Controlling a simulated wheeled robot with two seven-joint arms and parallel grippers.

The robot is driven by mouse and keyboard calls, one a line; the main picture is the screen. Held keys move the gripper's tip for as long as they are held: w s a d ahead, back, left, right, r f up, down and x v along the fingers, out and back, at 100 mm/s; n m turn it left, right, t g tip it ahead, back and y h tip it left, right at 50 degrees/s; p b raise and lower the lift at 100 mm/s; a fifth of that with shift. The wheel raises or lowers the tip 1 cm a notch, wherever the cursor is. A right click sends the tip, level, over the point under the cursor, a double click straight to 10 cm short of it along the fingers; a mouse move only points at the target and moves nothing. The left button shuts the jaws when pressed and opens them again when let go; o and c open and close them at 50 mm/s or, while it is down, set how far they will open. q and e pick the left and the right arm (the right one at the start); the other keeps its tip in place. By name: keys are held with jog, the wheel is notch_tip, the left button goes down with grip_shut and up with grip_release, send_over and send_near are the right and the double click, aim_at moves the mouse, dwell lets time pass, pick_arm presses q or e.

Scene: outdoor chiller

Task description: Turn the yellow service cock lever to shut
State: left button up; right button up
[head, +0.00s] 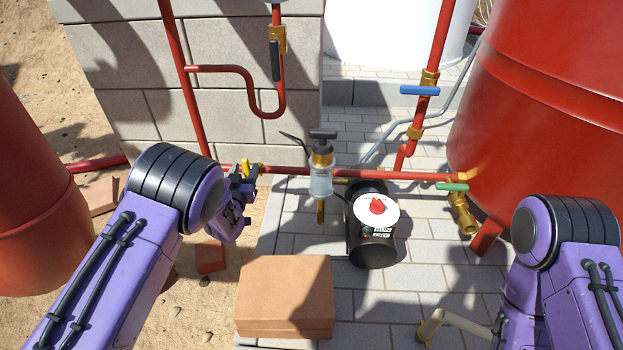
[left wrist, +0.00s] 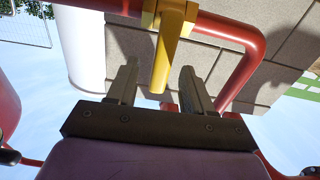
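The yellow service cock lever (head: 245,166) sits on the red horizontal pipe, left of the clear sight glass. In the left wrist view the lever (left wrist: 165,60) hangs from its yellow body on the red pipe and reaches down between my fingers. My left gripper (head: 243,173) is at the lever. In the left wrist view my left gripper (left wrist: 158,76) is open, one finger on each side of the lever, with a gap showing on both sides. My right arm comes in at the lower right, but its gripper does not show.
A clear sight glass (head: 321,180) and a black pump (head: 371,242) with a red knob stand right of the lever. Other handles are blue (head: 420,90), green (head: 452,187) and black (head: 274,60). A cardboard-coloured block (head: 285,290) lies below. A block wall (head: 250,110) is behind.

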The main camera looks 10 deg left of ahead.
pick_arm(q)
jog(key=o, duration=0.5)
jog(key=shift+c, duration=0.2)
jog(key=shift+s, duration=0.2)
jog(key=s+p, duration=0.3)
jog(key=s, duration=0.3)
jog(key=shift+s+d+p, duration=0.15)
jog(key=shift+s+p, duration=0.15)
jog(key=shift+p, duration=0.05)
